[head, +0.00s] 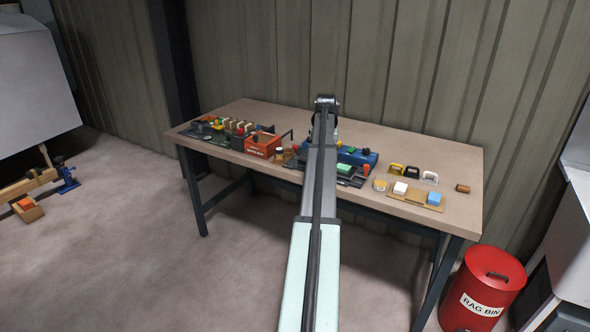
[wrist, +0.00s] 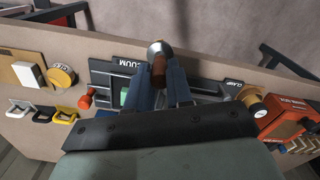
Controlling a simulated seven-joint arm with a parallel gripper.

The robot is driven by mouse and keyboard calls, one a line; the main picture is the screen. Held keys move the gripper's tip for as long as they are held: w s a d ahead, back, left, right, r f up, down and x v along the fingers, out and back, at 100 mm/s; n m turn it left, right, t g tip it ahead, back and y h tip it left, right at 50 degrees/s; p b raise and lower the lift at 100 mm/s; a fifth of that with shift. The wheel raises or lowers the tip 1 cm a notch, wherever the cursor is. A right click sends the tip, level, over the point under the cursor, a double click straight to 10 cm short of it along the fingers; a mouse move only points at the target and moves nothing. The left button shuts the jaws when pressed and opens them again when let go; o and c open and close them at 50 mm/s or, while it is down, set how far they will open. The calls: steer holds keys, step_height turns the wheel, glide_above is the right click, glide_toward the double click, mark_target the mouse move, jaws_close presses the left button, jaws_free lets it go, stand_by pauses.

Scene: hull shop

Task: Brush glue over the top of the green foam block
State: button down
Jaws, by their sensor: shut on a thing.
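The green foam block (head: 344,168) sits on a dark fixture in the middle of the workbench, beside a red knob. In the wrist view a green patch of the block (wrist: 125,97) shows just left of my gripper, partly covered by a finger. My gripper (wrist: 163,82) is shut on a brown-handled tool (wrist: 158,70) with a round metal end, which looks like the brush. I cannot make out its bristles. My arm hides the gripper and the tool in the head view. I see no glue on the visible part of the block.
The dark fixture (wrist: 103,78) carries a VACUUM label. A red knob (wrist: 86,97) stands beside the block. An orange-red box (head: 262,145) stands to the left on the workbench (head: 245,110). A board with white and blue blocks (head: 434,198) and several coloured handles lie right. A rag bin (head: 480,285) stands below.

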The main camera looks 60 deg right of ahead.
steer(key=s+d+r+m, duration=0.1)
steer(key=d+r+m, duration=0.3)
steer(key=d, duration=1)
steer(key=shift+r, duration=0.15)
steer(key=shift+f, duration=2.1)
steer(key=shift+f, duration=0.3)
steer(key=shift+s, duration=0.25)
steer(key=shift+s, duration=0.55)
steer(key=shift+s, duration=0.1)
steer(key=shift+s, duration=0.7)
